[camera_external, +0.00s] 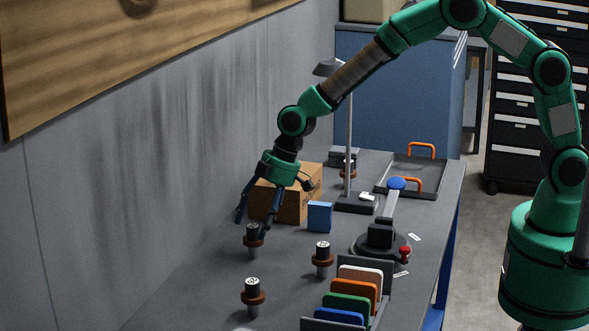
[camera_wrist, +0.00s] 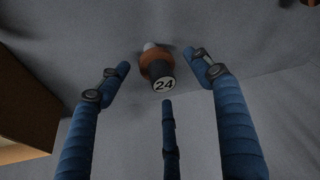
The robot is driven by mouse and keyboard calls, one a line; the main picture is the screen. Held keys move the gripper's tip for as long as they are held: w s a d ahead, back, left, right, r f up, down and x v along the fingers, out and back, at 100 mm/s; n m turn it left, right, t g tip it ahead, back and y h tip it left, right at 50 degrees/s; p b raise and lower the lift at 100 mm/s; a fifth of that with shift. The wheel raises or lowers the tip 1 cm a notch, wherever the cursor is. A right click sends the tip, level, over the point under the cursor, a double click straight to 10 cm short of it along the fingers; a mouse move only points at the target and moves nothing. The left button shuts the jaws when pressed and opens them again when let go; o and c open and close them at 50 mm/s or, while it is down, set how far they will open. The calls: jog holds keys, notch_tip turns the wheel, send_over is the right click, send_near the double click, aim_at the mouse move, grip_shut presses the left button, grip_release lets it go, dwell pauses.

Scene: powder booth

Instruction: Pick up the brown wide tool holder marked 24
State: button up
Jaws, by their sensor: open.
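The tool holder marked 24 (camera_wrist: 157,68) shows in the wrist view, dark with a brown collar and a pale number disc. The three blue fingers of my gripper (camera_external: 262,213) are spread open and empty. In the wrist view, two fingertips flank the holder left and right and the third is below it, with gaps visible around it. In the external view, the holder nearest my fingers (camera_external: 253,240) stands upright on the bench just below them and appears to be this one. Its number is too small to read there.
Similar holders stand at the front (camera_external: 252,293), to the right (camera_external: 322,258) and behind the box. A cardboard box (camera_external: 294,205) is close behind my gripper, beside a blue box (camera_external: 320,216). A rack of coloured plates (camera_external: 350,305) and a lamp (camera_external: 349,140) stand right.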

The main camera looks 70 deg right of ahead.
jog(key=shift+b+x, duration=0.3)
jog(key=shift+x, duration=1.5)
jog(key=shift+w, duration=0.1)
jog(key=shift+r, duration=0.1)
jog(key=c, duration=1.5)
jog(key=shift+c, duration=0.2)
jog(key=shift+r, duration=0.1)
jog(key=shift+r, duration=0.6)
jog(key=shift+p+v, duration=0.55)
jog(key=shift+v, duration=0.65)
jog(key=s+d, duration=0.1)
jog(key=s, duration=0.4)
jog(key=s+d+r, duration=0.1)
jog(key=s, duration=0.3)
jog(key=s+d+p, duration=0.1)
jog(key=s+d, duration=0.1)
jog(key=s, duration=0.3)
jog(key=shift+s+r, duration=0.2)
jog(key=shift+s, duration=0.15)
